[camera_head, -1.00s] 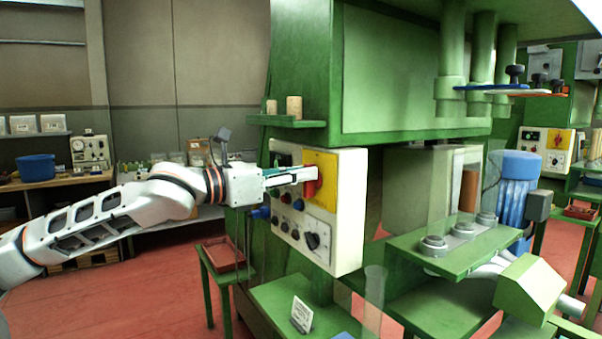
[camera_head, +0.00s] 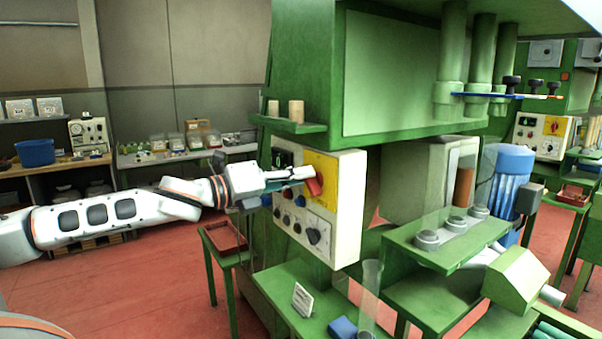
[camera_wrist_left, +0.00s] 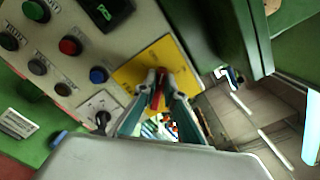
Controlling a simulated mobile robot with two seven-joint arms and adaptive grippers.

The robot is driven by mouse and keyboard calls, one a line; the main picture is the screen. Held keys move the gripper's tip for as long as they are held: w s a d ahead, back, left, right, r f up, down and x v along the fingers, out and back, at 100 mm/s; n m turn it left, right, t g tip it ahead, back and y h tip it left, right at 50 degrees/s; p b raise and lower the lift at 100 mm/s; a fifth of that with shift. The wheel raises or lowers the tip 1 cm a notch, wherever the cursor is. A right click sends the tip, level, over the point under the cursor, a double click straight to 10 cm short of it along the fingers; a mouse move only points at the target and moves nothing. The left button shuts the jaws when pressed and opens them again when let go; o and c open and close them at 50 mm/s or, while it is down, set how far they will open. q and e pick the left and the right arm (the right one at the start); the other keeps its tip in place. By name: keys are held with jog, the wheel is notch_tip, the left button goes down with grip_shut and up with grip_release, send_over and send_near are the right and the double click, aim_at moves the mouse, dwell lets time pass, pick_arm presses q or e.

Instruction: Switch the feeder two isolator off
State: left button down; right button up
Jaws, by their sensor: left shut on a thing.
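The isolator's red handle (camera_head: 317,187) sits on a yellow plate (camera_head: 326,165) at the upper right of the white control panel (camera_head: 347,215). My left gripper (camera_head: 306,175) reaches it from the left and is shut on the handle. The handle looks tilted in the head view, and the fingers partly hide it. In the left wrist view the two fingertips (camera_wrist_left: 159,82) close around the red handle (camera_wrist_left: 157,96), with the yellow plate (camera_wrist_left: 132,73) behind. Any label on the plate is too small to read. My right gripper is not in view.
Buttons and a black rotary knob (camera_head: 314,236) lie on the panel below and left of the plate. A green shelf with corks (camera_head: 296,111) juts out above. A clear tube (camera_head: 370,290) stands on the green bench below. Open red floor (camera_head: 130,290) lies left.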

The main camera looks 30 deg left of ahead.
pick_arm(q)
jog(key=n, duration=0.6)
jog(key=f+n+b, duration=0.1)
jog(key=n, duration=0.1)
jog(key=shift+w+a+n, duration=0.1)
jog(key=shift+a+n, duration=0.2)
jog(key=shift+n, duration=0.4)
jog(key=c, duration=2.1)
grip_release()
jog(key=shift+c, duration=0.2)
jog(key=shift+f, duration=0.1)
